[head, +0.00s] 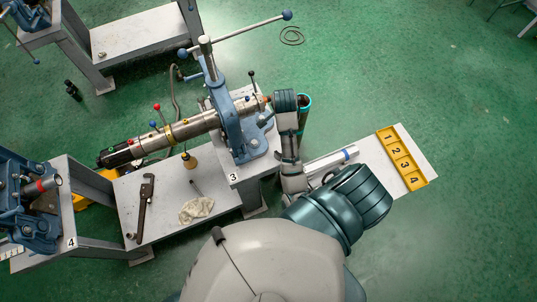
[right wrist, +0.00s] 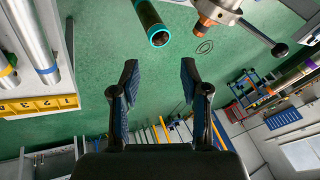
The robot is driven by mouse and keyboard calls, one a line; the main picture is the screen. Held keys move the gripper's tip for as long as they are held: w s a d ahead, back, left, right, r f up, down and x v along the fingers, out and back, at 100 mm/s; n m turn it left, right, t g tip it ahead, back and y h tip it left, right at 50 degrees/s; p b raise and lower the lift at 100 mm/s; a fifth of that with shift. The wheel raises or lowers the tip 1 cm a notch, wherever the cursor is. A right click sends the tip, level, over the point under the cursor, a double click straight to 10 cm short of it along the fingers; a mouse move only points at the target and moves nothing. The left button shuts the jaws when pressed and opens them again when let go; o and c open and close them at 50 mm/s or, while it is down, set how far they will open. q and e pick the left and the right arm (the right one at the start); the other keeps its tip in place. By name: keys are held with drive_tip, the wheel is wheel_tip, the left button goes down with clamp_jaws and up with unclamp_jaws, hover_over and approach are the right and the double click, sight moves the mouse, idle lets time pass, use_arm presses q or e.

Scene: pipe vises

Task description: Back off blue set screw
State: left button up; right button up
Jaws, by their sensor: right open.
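In the head view a long steel pipe assembly (head: 190,127) is clamped in the blue vise (head: 231,125) on stand 3. A small blue-knobbed screw (head: 153,124) stands on its left half, near a red-knobbed screw (head: 157,107). My right arm reaches up to the right end of the assembly, well to the right of the blue knob. In the right wrist view my right gripper (right wrist: 160,78) is open and empty, its fingers apart. A copper-tipped end (right wrist: 212,27) of the assembly shows beyond the fingers. The blue knob is not visible there. My left gripper is not in view.
A teal-rimmed tube (head: 304,104) stands beside my right wrist. A yellow numbered tray (head: 402,157) lies at right. A wrench (head: 145,205) and a cloth (head: 196,209) lie on the bench. A long vise bar (head: 245,33) crosses above. Another vise (head: 28,205) stands left.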

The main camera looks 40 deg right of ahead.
drive_tip(key=s+a+f+n+t+y+b, duration=0.1)
drive_tip(key=s+a+f+n+y+b, duration=0.1)
drive_tip(key=s+a+f+n+b, duration=0.6)
drive_tip(key=s+a+f+n, duration=0.3)
drive_tip(key=a+f+n, duration=0.3)
drive_tip(key=f+n, duration=0.1)
drive_tip(key=shift+a+n+t, duration=0.3)
drive_tip(key=shift+n, duration=0.1)
drive_tip(key=shift+s, duration=0.1)
